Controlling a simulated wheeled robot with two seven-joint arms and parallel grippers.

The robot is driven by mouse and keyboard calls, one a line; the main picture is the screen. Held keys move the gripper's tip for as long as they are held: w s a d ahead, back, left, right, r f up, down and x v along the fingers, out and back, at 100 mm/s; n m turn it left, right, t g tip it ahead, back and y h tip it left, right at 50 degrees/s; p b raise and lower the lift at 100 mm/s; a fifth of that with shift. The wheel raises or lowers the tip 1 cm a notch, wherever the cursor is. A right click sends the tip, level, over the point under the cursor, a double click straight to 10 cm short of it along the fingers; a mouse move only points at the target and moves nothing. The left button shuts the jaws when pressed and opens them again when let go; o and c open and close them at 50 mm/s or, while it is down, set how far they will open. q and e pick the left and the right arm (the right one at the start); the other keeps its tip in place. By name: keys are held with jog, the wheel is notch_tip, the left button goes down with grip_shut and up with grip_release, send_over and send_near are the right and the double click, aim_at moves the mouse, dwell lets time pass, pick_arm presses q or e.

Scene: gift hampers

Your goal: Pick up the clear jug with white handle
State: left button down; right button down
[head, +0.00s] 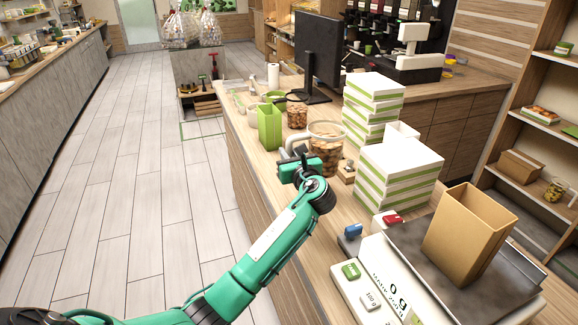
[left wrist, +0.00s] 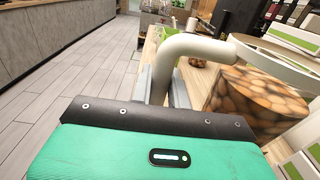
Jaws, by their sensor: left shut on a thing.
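The clear jug (head: 327,131) stands upright on the wooden counter in the head view, filled with brown nut-like pieces. In the left wrist view its filled body (left wrist: 258,103) is at the right, and its white handle (left wrist: 190,45) arches toward my gripper. My left gripper (head: 299,158) is at the handle side of the jug, shut on the handle. In the left wrist view the grey fingers (left wrist: 166,88) close around the handle's lower part; their tips are partly hidden. My right gripper is not in view.
A green bag (head: 269,127) and a smaller nut jar (head: 297,115) stand behind the jug. Stacked white-and-green boxes (head: 398,172) stand close on its right. A scale (head: 455,275) with a brown paper bag (head: 467,232) is at the front right. Open floor lies to the left.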

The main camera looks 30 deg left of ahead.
pick_arm(q)
jog(key=shift+r+b, duration=0.55)
jog(key=shift+r, duration=4.75)
jog(key=shift+r, duration=0.1)
